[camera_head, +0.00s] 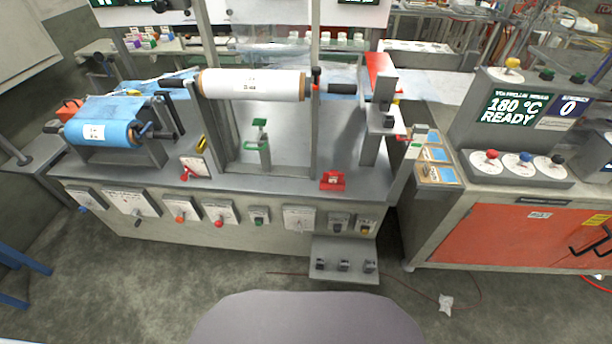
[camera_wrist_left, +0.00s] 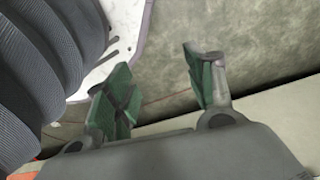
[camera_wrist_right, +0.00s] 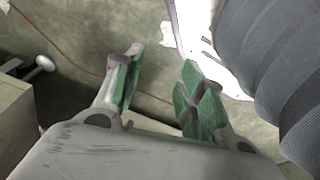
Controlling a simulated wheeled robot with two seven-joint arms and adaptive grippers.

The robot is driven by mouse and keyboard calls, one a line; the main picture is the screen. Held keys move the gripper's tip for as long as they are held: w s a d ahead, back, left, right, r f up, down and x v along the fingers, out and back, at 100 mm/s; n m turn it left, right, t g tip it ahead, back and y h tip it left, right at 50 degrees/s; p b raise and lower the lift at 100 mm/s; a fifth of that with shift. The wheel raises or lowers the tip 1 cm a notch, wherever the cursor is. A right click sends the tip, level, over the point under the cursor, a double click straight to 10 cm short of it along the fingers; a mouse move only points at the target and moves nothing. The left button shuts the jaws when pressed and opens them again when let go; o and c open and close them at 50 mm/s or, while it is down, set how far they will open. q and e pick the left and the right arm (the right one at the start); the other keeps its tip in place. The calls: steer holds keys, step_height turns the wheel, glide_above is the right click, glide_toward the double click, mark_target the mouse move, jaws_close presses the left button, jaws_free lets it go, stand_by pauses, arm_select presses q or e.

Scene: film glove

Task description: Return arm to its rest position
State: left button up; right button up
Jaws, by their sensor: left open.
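My left gripper (camera_wrist_left: 160,92) shows in the left wrist view. Its two green-padded fingers are apart with nothing between them, over the grey floor. My right gripper (camera_wrist_right: 155,92) shows in the right wrist view. Its green-padded fingers are also apart and empty, with floor behind them. Neither arm nor gripper shows in the head view.
A film machine bench (camera_head: 215,232) with a white roll (camera_head: 252,85) and a blue roll (camera_head: 100,133) stands ahead. An orange-doored cabinet (camera_head: 515,237) is at the right. A small pedal step (camera_head: 345,248) juts out low. Floor (camera_head: 150,275) before the bench is mostly free.

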arm_select(q)
steer(key=s+a+r+p, duration=0.1)
steer(key=s+a+p, duration=0.1)
steer(key=s+p, duration=0.4)
steer(key=s+a+r+p, duration=0.2)
steer(key=s+a+p, duration=0.1)
steer(key=s+p, duration=0.4)
steer(key=shift+s+g, duration=0.4)
steer(key=shift+s, duration=0.55)
arm_select(e)
steer(key=s+d+r, duration=0.1)
steer(key=s+d, duration=0.1)
steer(key=s, duration=0.5)
steer(key=s+d+r, duration=0.2)
steer(key=s+d, duration=0.1)
steer(key=s, duration=0.5)
steer(key=shift+g, duration=0.4)
arm_select(q)
steer(key=shift+s, duration=0.1)
arm_select(e)
steer(key=shift+w+a, duration=0.1)
steer(key=shift+w, duration=0.05)
